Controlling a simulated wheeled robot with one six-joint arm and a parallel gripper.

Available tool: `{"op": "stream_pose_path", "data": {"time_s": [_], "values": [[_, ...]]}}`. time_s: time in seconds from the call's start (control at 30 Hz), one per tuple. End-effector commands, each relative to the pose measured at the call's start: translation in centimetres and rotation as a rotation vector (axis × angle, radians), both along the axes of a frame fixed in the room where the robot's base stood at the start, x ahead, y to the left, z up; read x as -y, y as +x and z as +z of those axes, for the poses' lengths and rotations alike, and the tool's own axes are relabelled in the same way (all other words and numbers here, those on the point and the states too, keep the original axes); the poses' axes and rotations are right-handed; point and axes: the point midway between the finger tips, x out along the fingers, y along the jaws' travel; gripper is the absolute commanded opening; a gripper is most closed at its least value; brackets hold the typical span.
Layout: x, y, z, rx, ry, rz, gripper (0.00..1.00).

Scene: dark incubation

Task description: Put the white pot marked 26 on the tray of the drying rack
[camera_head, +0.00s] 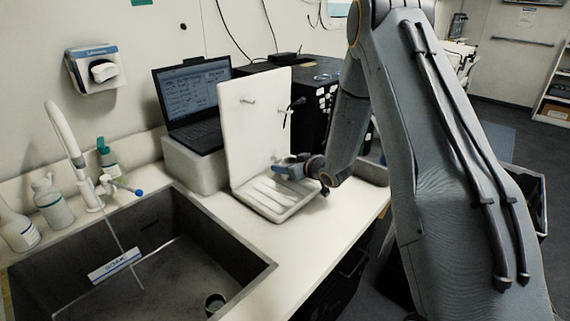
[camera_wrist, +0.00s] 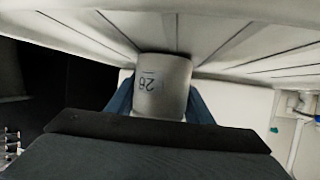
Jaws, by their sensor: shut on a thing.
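The white pot (camera_wrist: 163,88) is in the wrist view, with a dark handwritten number that appears upside down and looks like 26. My gripper (camera_wrist: 161,98) is shut on it, with a blue finger on each side. In the head view my gripper (camera_head: 291,169) is low over the tray (camera_head: 262,206) of the white drying rack (camera_head: 252,125), in front of its upright back panel. The tray's ridged surface (camera_wrist: 235,40) is close to the pot in the wrist view. I cannot tell whether they touch. The pot is not clearly visible in the head view.
A dark sink (camera_head: 190,235) with a faucet (camera_head: 68,140) lies left of the rack, with a small cup (camera_head: 215,303) inside. A laptop (camera_head: 192,95) stands behind on a white box. Bottles (camera_head: 52,203) line the far left. Bare counter (camera_head: 315,232) lies in front of the rack.

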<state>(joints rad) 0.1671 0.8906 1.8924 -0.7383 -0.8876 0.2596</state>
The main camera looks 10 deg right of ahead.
Motion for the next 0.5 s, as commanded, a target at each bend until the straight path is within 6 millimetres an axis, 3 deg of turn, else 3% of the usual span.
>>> {"op": "stream_pose_path", "data": {"time_s": [0.37, 0.4, 0.5], "values": [[-0.02, 0.03, -0.45, 0.000, 0.000, 0.000, 0.20], [-0.02, 0.02, -0.41, 0.000, 0.000, 0.000, 0.52], [-0.02, 0.01, -0.37, 0.000, 0.000, 0.000, 0.66]]}}
